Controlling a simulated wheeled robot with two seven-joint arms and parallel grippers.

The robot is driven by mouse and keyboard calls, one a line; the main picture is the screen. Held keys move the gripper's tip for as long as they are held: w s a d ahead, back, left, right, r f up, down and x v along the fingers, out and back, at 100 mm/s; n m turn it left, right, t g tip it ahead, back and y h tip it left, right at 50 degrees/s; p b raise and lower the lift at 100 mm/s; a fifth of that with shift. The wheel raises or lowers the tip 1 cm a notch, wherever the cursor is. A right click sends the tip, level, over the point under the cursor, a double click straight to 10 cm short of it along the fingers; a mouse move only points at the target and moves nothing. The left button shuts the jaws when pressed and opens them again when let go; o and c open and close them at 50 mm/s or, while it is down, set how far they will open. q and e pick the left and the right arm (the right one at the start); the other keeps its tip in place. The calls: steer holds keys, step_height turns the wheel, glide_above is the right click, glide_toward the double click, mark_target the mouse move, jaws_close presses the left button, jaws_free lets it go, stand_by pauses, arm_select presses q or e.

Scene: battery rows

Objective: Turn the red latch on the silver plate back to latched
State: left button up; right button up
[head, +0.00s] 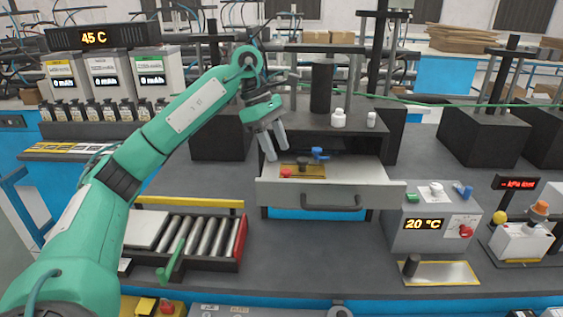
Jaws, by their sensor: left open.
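A small red part (465,232) sits on a pale silvery plate (459,221) on the front of the grey box with the 20 °C display. It may be the red latch, but it is too small to tell which way it is turned. My left gripper (277,153) is open, with its two grey fingers pointing down. In the picture it hangs near the back left of the open drawer (290,193), well to the left of the red part. Nothing shows between the fingers. My right gripper is not in view.
A roller tray (205,237) lies at left. The bench front centre is clear.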

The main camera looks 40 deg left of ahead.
arm_select(q)
steer(key=v, duration=0.8)
steer(key=shift+a+r, duration=0.15)
steer(key=shift+r, duration=0.2)
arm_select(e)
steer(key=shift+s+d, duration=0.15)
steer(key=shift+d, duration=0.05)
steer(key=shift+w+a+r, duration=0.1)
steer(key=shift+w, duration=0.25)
arm_select(q)
steer(key=shift+s, duration=0.1)
